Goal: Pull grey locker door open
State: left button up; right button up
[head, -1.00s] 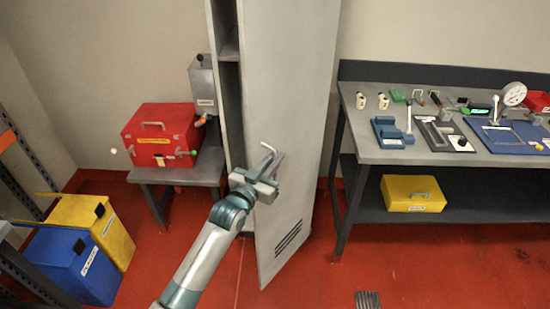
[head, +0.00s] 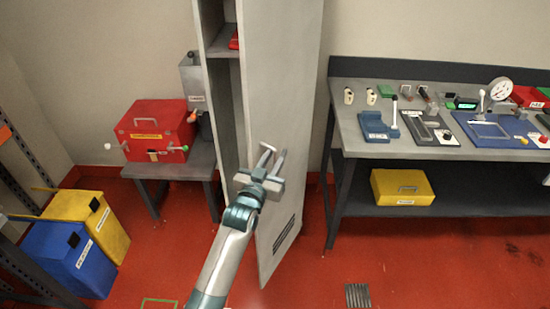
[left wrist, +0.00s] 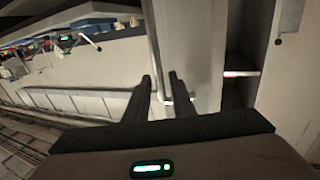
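The grey locker door (head: 285,90) stands ajar, with a dark gap along its left side into the locker (head: 222,100). My left gripper (head: 274,152) is in front of the door at mid height, its two fingers apart. In the left wrist view the fingers (left wrist: 160,92) are also apart, with a pale handle-like bar (left wrist: 176,100) at or between their tips. I cannot tell whether they touch it. The door's vent slots (head: 284,232) show near its bottom. My right gripper is in neither view.
A small table (head: 180,172) with a red box (head: 158,130) stands left of the locker. Yellow (head: 100,222) and blue (head: 70,258) bins are further left. A workbench (head: 345,130) with several devices stands close on the right. Red floor (head: 330,285) in front is mostly clear.

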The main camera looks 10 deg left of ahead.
pick_arm(q)
jog(key=shift+f, duration=0.25)
jog(key=shift+s+a+f, duration=0.1)
jog(key=shift+s+a, duration=0.05)
jog(key=shift+s, duration=0.45)
jog(key=b+v, duration=0.4)
jog(key=v, duration=1.2)
jog(key=shift+c, duration=0.7)
